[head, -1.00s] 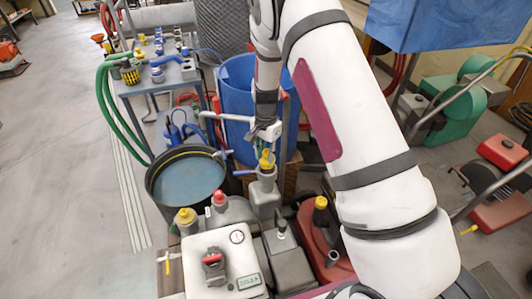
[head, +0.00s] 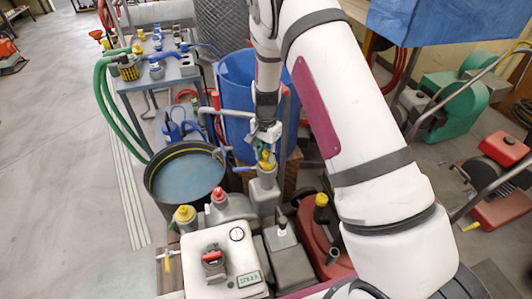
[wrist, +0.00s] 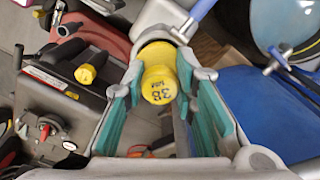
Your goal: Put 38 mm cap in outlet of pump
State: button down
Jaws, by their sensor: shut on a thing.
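The yellow 38 mm cap (wrist: 160,83) faces the wrist camera with its marking readable, between the teal pads of my gripper (wrist: 162,100). In the head view the yellow cap (head: 266,162) is at the top of a grey body (head: 265,190) with a neck, upright at the middle. My gripper (head: 264,148) comes down on the cap from above and is shut on it. I cannot tell whether the cap is seated in that neck or only held there. No label shows which thing is the pump or where its outlet is.
A blue-topped drum (head: 186,178) stands at left and a blue barrel (head: 237,95) behind. Grey containers with a yellow cap (head: 185,213) and a red cap (head: 218,195) stand close in front. A white box with a gauge (head: 222,262) is nearest.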

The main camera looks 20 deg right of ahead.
jog(key=shift+f+b, duration=0.5)
jog(key=shift+f, duration=0.45)
jog(key=c, duration=1.2)
grip_release()
